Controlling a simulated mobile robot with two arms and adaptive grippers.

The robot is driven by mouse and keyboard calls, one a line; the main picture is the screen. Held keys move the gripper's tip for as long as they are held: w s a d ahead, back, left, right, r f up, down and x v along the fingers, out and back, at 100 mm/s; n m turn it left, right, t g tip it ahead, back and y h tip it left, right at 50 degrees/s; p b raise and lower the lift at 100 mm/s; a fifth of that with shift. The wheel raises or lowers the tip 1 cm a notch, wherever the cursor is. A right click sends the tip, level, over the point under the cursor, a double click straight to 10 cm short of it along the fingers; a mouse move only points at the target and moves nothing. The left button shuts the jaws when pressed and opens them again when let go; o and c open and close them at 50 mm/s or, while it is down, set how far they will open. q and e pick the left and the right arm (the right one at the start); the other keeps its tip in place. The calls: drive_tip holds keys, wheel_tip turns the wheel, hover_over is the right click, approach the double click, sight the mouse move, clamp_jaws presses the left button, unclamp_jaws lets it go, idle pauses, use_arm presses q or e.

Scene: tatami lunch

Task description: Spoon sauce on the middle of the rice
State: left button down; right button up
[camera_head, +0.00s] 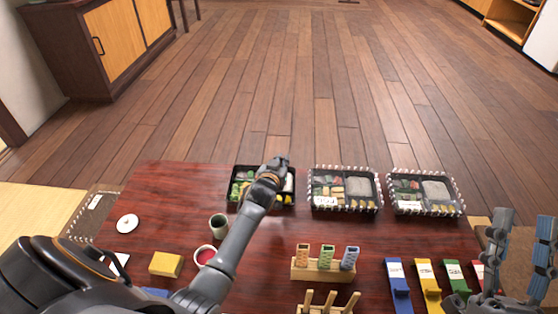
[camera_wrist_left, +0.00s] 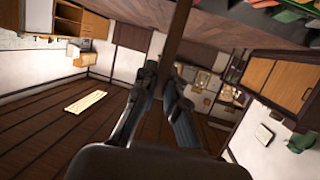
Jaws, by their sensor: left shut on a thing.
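My left gripper (camera_head: 275,165) is over the far edge of the left lunch box (camera_head: 233,203). It is shut on a thin thing that I take to be the spoon. The head view does not show the spoon clearly. In the left wrist view the fingers of my left gripper (camera_wrist_left: 165,78) are close together, with a brown strip (camera_wrist_left: 177,35) running up from between them. White rice (camera_head: 289,184) shows in the right part of the left box, partly hidden by the gripper. A small bowl of red sauce (camera_head: 205,255) stands beside my left forearm. My right gripper (camera_head: 524,214) is open and empty at the right.
Two more lunch boxes (camera_head: 345,210) (camera_head: 425,213) stand to the right. A dark cup (camera_head: 218,225), yellow block (camera_head: 166,264) and white disc (camera_head: 127,222) lie left. A wooden rack (camera_head: 322,271) and coloured packets (camera_head: 428,285) stand in front.

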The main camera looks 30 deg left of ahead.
use_arm(q)
drive_tip(key=shift+d, duration=0.1)
drive_tip(key=shift+w+d, duration=0.15)
drive_tip(key=shift+d, duration=0.15)
drive_tip(key=shift+w+d, duration=0.15)
drive_tip(key=shift+d, duration=0.1)
use_arm(e)
drive_tip(key=shift+s+r, duration=0.2)
drive_tip(key=shift+s, duration=0.1)
use_arm(q)
drive_tip(key=shift+f, duration=0.1)
use_arm(e)
drive_tip(key=shift+y, duration=0.3)
use_arm(q)
drive_tip(key=shift+d, duration=0.15)
drive_tip(key=shift+w+d, duration=0.3)
drive_tip(key=shift+d, duration=0.15)
use_arm(e)
drive_tip(key=shift+r, duration=0.1)
